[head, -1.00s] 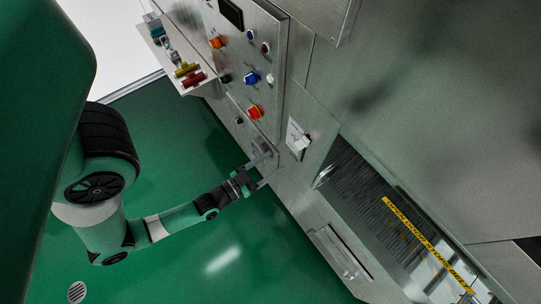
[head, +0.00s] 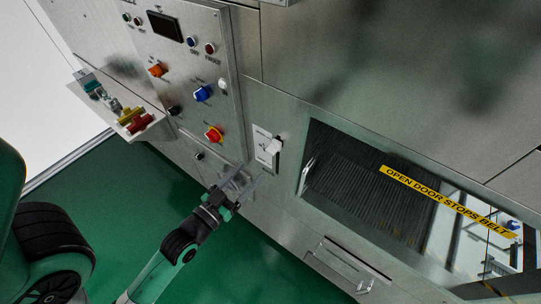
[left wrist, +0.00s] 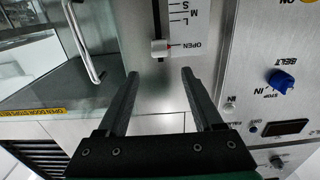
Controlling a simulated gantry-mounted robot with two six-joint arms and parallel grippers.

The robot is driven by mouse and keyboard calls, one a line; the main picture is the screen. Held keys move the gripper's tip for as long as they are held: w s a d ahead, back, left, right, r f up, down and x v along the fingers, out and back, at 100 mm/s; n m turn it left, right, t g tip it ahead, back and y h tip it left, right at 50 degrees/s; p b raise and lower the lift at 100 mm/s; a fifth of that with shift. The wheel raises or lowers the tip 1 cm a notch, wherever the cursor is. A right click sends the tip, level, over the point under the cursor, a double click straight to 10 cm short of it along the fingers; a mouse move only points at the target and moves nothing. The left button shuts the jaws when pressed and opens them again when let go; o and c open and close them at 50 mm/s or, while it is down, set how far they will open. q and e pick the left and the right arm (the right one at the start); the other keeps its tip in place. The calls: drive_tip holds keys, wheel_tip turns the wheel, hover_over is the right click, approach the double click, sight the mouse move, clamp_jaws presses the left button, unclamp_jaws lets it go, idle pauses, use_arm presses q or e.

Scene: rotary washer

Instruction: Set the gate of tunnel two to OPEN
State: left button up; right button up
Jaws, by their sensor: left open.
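A white slider knob (head: 272,146) sits on a small white scale plate (head: 262,158) on the steel front, left of the belt window. My left gripper (head: 246,182) is open and empty, below and left of the plate. In the left wrist view its fingers (left wrist: 158,74) point at the knob, which lies just beyond and between the tips. I see no tunnel number.
A control panel (head: 190,45) with coloured knobs, including a red-orange one (head: 214,134) and a blue one (head: 203,92), is left of the plate. A window (head: 370,185) with a handle (head: 307,172) lies right. A shelf (head: 110,115) holds small items. Green floor is clear below.

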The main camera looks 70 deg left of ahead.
sight(269, 152)
use_arm(q)
drive_tip(key=x, duration=1.1)
drive_tip(key=shift+w+a+r, duration=0.1)
drive_tip(key=shift+w+a, duration=0.05)
drive_tip(key=shift+w, duration=0.1)
clamp_jaws()
idle(0.8)
